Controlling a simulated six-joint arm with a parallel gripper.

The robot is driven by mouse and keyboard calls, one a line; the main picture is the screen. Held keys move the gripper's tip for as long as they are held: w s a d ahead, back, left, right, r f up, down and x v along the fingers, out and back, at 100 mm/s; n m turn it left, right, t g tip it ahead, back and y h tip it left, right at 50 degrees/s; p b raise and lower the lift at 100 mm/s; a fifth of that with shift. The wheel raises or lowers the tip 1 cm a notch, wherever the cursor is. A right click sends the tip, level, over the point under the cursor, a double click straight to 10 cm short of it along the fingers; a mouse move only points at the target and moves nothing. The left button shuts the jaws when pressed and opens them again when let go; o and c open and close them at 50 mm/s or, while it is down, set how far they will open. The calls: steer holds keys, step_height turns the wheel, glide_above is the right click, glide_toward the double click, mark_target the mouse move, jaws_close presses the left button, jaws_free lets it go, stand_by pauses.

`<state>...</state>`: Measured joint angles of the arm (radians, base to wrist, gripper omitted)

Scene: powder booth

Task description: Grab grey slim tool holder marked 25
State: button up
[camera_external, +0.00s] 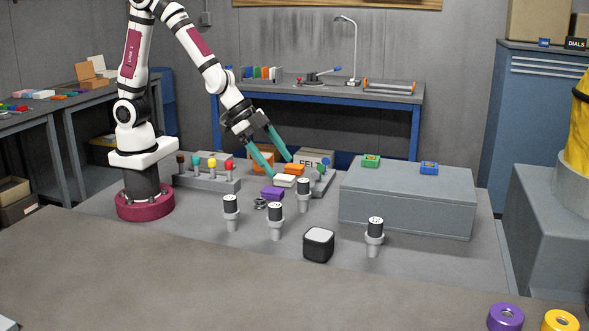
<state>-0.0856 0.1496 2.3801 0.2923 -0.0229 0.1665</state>
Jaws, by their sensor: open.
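Several grey tool holders with black tops stand upright on the grey table: one at left (231,213), one in the middle (275,221), one further back (303,195) and one at right (375,237). Their markings are too small to read, so I cannot tell which is marked 25. My gripper (281,170) has two long teal fingers spread apart. It is open and appears empty, behind and above the holders, close to a white block (285,181) and an orange block (292,169).
A purple block (272,193) lies among the holders. A black-and-white cube (318,245) sits in front. A large grey box (405,205) fills the right, with green (371,161) and blue (429,168) pieces on top. A rack with coloured knobs (208,180) stands at left.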

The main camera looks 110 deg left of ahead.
steer(key=w+d+f+n+t+h, duration=0.1)
steer(key=w+f+t, duration=0.2)
steer(key=w, duration=0.2)
steer(key=w+d+f+t+h, duration=0.1)
steer(key=w+f+t+h, duration=0.1)
steer(key=w, duration=0.3)
steer(key=n+t, duration=0.1)
steer(key=t, duration=0.1)
glide_toward(376, 221)
steer(key=x, duration=0.7)
steer(key=f+x, duration=0.1)
steer(key=x, duration=0.2)
steer(key=shift+a+f, duration=0.1)
jaws_close()
